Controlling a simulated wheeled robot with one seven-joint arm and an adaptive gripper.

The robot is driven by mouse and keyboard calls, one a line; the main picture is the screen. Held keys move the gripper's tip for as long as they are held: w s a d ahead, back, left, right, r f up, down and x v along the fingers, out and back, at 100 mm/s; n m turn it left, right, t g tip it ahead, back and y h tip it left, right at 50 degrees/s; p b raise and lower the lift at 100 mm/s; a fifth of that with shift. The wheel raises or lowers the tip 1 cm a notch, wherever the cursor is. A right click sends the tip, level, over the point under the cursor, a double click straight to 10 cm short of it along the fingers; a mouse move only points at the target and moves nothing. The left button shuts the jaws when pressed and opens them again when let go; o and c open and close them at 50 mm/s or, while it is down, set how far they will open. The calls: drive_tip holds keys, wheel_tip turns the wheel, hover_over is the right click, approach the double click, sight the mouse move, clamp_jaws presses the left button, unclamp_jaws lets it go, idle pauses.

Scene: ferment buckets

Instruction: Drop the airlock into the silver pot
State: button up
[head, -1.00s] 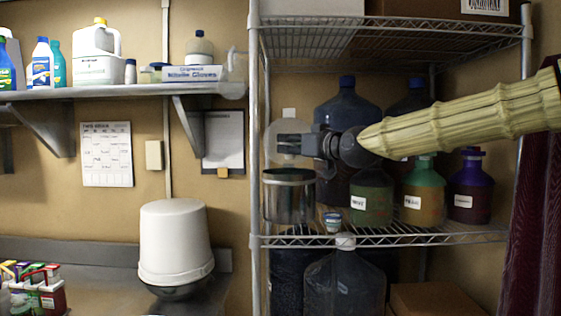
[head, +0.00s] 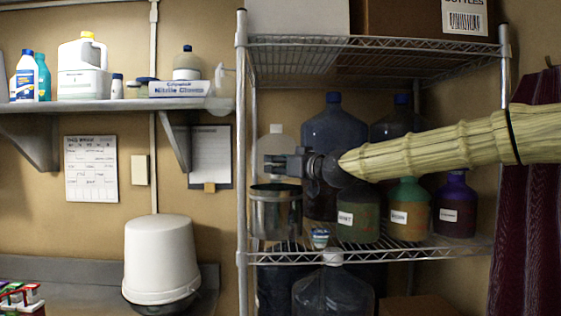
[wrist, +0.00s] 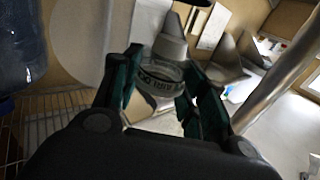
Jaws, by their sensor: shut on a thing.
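My gripper (head: 272,163) is shut just above the silver pot (head: 276,214) on the wire shelf, apart from its rim. In the wrist view my gripper (wrist: 163,80) has its green fingers closed around the airlock (wrist: 160,72), a small clear cylinder with dark markings and a grey cone-shaped end. The airlock is too small to make out in the head view. The inside of the pot is mostly hidden from the head camera.
Labelled jugs, green (head: 408,210) and purple (head: 457,208), stand right of the pot. A small white-blue jar (head: 320,238) sits near the shelf's front. Large blue bottles (head: 335,125) stand behind. An upper wire shelf (head: 380,62) hangs above my arm.

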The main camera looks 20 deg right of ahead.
sight(279, 165)
drive_tip(key=shift+w+d+f+p, duration=0.15)
drive_tip(key=shift+w+d+p, duration=0.1)
drive_tip(key=shift+w, duration=0.45)
drive_tip(key=shift+w+d+f+p, duration=0.15)
drive_tip(key=shift+w+d+p, duration=0.1)
drive_tip(key=shift+w, duration=0.5)
drive_tip(key=shift+w+d+f+p, duration=0.15)
drive_tip(key=shift+w+p, duration=0.1)
drive_tip(key=shift+w, duration=0.45)
drive_tip(key=shift+w+d+f+b, duration=0.1)
drive_tip(key=shift+w+f+b, duration=0.15)
drive_tip(key=shift+f, duration=0.25)
drive_tip(key=shift+w+d+f+b, duration=0.1)
drive_tip(key=shift+w+f+b, duration=0.1)
drive_tip(key=shift+f, duration=0.25)
drive_tip(key=o, duration=1.7)
drive_tip(key=shift+a, duration=0.1)
drive_tip(key=shift+c, duration=0.2)
drive_tip(key=s+a+r+b, duration=0.2)
drive_tip(key=s+r, duration=0.1)
drive_tip(key=s, duration=0.4)
drive_tip(key=shift+s, duration=0.35)
